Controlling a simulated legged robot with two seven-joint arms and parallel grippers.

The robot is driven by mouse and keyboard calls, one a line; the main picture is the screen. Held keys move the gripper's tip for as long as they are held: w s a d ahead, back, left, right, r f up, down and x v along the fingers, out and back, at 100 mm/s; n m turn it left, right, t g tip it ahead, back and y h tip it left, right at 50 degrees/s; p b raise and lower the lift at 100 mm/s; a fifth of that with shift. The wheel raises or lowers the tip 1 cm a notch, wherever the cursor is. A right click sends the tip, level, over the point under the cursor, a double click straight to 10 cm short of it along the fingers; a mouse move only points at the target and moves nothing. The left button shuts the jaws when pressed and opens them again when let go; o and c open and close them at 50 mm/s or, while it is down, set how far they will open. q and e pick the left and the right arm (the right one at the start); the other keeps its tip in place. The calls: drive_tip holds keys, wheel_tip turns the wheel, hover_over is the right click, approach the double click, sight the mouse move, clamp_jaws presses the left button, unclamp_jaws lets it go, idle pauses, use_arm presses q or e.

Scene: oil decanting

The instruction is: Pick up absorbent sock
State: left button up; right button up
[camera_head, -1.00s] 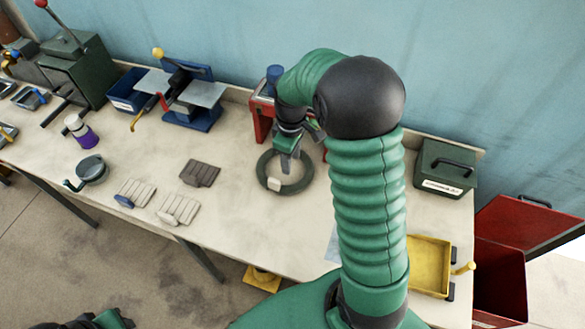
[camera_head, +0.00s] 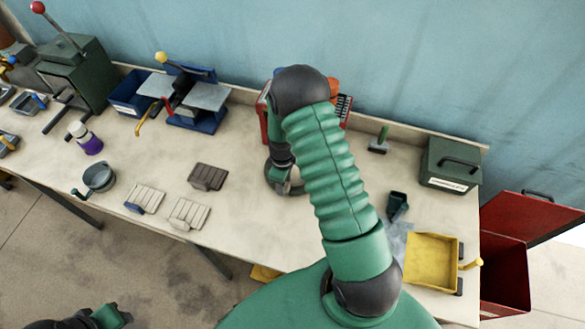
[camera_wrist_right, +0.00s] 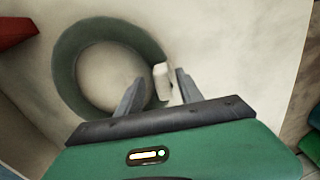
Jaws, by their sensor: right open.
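The absorbent sock (camera_wrist_right: 64,72) is a dark grey-green ring lying flat on the bench, with a small white tag (camera_wrist_right: 162,83) on its near right side. I cannot tell whether the fingers touch the ring.
A red-sided box (camera_head: 265,119) stands close behind the ring. A yellow tray (camera_head: 430,262), a dark scoop (camera_head: 397,206) and a green case (camera_head: 450,165) are to the right.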

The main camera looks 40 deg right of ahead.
drive_tip(key=shift+a, duration=0.25)
drive_tip(key=shift+s+r, duration=0.1)
drive_tip(key=shift+r, duration=0.05)
drive_tip(key=shift+c, duration=1.3)
drive_tip(key=c, duration=0.5)
clamp_jaws()
drive_tip(key=shift+d, duration=0.1)
